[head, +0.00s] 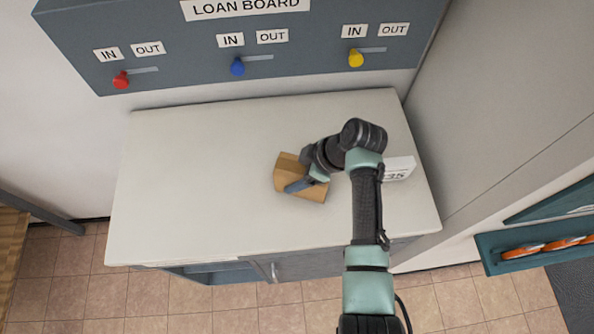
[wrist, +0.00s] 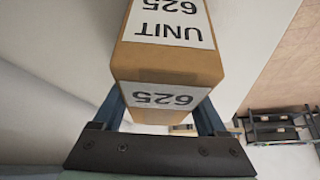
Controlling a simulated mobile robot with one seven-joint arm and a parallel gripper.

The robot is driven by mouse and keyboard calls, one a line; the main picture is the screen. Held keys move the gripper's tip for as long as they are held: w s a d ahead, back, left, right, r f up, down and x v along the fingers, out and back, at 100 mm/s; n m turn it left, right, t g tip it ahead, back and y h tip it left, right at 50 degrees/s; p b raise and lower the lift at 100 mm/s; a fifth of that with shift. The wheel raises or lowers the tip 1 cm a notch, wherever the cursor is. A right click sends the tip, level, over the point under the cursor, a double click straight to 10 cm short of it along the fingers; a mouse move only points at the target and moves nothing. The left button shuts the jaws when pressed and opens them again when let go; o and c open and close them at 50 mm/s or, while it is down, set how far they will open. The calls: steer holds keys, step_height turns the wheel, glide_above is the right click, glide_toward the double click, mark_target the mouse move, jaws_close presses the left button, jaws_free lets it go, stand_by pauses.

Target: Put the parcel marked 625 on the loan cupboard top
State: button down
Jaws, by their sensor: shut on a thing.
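The parcel is a brown cardboard box (head: 287,168) with white labels. In the wrist view the parcel (wrist: 165,70) shows "UNIT 625" on one face and "625" on another, upside down. My gripper (head: 305,184) is shut on it, with a finger on each side of the box in the wrist view. The loan cupboard top (head: 200,180) is a white surface under the loan board. The parcel is over this top, right of its middle; I cannot tell whether it touches the surface.
The loan board (head: 200,45) with red, blue and yellow knobs is behind. The left of the top is clear. A wall closes the right side.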

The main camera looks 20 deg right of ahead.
jaws_free()
steer(key=b+v, duration=0.2)
steer(key=v, duration=1)
steer(key=shift+s+r, duration=0.1)
steer(key=shift+a, duration=0.1)
